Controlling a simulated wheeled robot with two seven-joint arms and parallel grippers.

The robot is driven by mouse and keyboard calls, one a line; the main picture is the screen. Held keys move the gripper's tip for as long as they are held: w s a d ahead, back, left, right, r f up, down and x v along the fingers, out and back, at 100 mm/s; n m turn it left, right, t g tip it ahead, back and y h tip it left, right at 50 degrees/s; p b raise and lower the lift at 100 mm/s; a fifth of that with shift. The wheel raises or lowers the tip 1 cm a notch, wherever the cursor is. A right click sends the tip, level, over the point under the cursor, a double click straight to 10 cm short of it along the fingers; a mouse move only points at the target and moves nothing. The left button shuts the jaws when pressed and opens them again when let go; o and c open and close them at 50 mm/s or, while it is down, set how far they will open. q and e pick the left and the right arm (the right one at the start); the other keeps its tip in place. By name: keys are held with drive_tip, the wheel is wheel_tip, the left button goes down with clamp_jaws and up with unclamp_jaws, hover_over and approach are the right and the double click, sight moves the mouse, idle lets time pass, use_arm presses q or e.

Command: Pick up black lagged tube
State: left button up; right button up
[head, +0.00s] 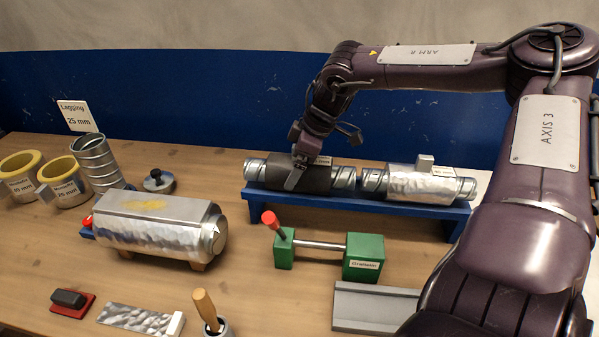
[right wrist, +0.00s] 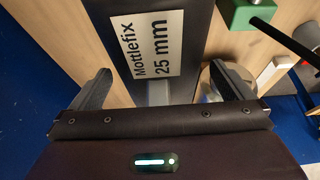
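The black lagged tube (head: 318,180) lies on the left part of a low blue rack (head: 355,199), with ribbed metal duct showing at both ends of its black sleeve. My right gripper (head: 299,170) is over the sleeve, one finger down its near side. In the right wrist view the black tube (right wrist: 190,14), labelled "Mottlefix 25 mm", runs between the two fingers of the gripper (right wrist: 160,80). The fingers are spread apart, with small gaps seeming to show beside the tube. Contact at the fingertips cannot be told. My left gripper is not in view.
A silver-wrapped tube (head: 420,183) shares the rack, close on the right. A green-ended stand (head: 362,256) with a red handle is in front. A large silver cylinder (head: 150,225) stands left; yellow-lined cups (head: 62,185) are farther left. Small tools lie along the front.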

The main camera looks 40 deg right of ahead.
drive_tip(key=c, duration=1.2)
